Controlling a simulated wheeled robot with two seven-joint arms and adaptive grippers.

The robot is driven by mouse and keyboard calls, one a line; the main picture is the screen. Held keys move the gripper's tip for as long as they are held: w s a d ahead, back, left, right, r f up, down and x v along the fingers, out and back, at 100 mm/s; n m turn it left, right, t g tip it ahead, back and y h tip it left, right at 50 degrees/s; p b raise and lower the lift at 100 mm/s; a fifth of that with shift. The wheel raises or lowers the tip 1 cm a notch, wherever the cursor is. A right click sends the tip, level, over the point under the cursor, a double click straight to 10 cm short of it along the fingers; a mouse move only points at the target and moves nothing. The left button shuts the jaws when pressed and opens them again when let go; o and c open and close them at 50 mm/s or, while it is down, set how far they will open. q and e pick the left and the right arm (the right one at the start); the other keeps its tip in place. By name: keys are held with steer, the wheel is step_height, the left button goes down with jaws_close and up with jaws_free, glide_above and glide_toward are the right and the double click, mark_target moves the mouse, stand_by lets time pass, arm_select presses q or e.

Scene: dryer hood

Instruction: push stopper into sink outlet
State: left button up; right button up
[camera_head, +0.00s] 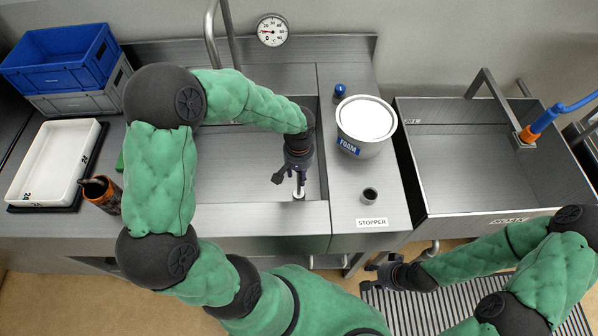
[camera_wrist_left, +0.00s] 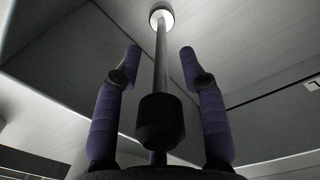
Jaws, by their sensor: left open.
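The stopper shows in the left wrist view as a dark knob (camera_wrist_left: 160,122) on a long metal rod, with a pale round end at the sink floor. In the head view its pale lower part (camera_head: 299,190) shows in the left sink basin (camera_head: 232,170). My left gripper (camera_head: 298,182) points down over it; in the left wrist view its fingers (camera_wrist_left: 160,55) stand apart on either side of the rod, touching neither side visibly. The outlet is hidden; how deep the stopper sits cannot be told. My right gripper (camera_head: 375,275) hangs in front of the counter, apart from the stopper.
A dark round holder (camera_head: 370,195) stands by the STOPPER label (camera_head: 372,222). Behind it are a FOAM tub (camera_head: 365,125) and a blue-topped item (camera_head: 340,90). A soak basin (camera_head: 480,175) is at right. A white tray (camera_head: 52,165) and an orange cup (camera_head: 103,195) are left.

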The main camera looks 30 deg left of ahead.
arm_select(q)
step_height(320, 180, up, 12)
steer(key=shift+f, duration=0.1)
stand_by(0.4)
stand_by(0.5)
